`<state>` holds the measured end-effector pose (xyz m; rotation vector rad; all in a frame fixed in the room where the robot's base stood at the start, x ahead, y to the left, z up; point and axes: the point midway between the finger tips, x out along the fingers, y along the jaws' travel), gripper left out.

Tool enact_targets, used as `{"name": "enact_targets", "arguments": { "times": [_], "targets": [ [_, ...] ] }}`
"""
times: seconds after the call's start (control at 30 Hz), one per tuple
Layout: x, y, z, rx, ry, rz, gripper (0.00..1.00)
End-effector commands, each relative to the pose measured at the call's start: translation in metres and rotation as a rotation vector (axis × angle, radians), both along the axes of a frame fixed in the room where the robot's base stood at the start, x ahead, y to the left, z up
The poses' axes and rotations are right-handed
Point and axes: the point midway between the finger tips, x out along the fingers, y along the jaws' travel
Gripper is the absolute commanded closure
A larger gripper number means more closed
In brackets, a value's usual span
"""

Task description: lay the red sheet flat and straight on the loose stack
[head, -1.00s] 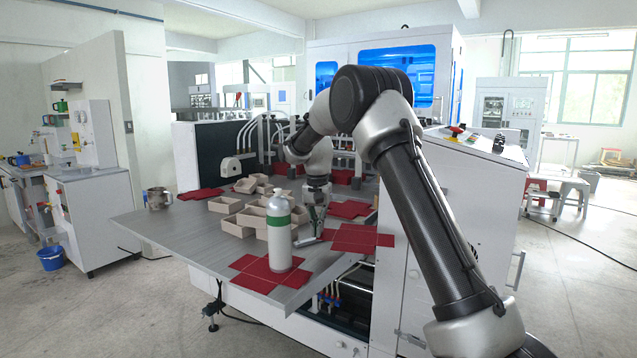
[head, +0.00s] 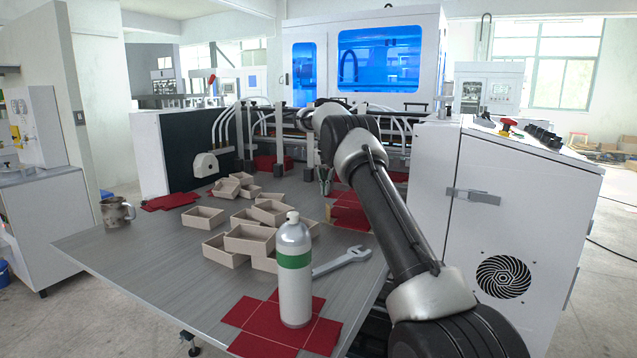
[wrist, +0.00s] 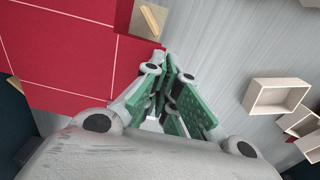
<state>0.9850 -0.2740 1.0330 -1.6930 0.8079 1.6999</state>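The red sheet (wrist: 55,60) is a cross-shaped blank with pale crease lines, filling the left of the wrist view. In the head view, red layers (head: 349,216) lie at the table's right side, partly behind my arm; I cannot clearly tell the sheet from the loose stack there. My gripper (wrist: 166,58) has green pads drawn close together at the sheet's right edge and appears shut on it. In the head view my gripper (head: 325,186) is just left of the red layers. The fingers hide the contact, and I cannot tell how far the sheet lies above the stack.
Wood pieces (wrist: 151,19) show in the sheet's notch. Several open boxes (head: 250,241) stand left of my gripper. A bottle (head: 295,275) stands on another red blank (head: 248,318); a wrench (head: 343,261) lies beside it. A mug (head: 117,212) is at the table's left. A white cabinet (head: 500,215) stands right.

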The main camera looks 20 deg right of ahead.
Motion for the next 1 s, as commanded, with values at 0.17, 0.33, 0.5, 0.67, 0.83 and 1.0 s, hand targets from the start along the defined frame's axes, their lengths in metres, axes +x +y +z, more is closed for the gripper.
{"name": "enact_targets", "arguments": {
  "times": [0.17, 0.33, 0.5, 0.67, 0.83, 1.0],
  "targets": [
    [0.000, -0.009, -0.003, 0.000, 0.000, -0.019, 1.00],
    [0.000, -0.009, -0.017, 0.000, 0.001, -0.019, 1.00],
    [0.000, -0.009, -0.032, 0.000, 0.001, -0.019, 1.00],
    [0.000, -0.009, -0.042, 0.000, 0.001, -0.018, 1.00],
    [0.000, -0.009, -0.046, 0.000, 0.000, -0.018, 1.00],
    [0.000, -0.009, -0.046, 0.000, 0.000, -0.018, 1.00]
  ]
}}
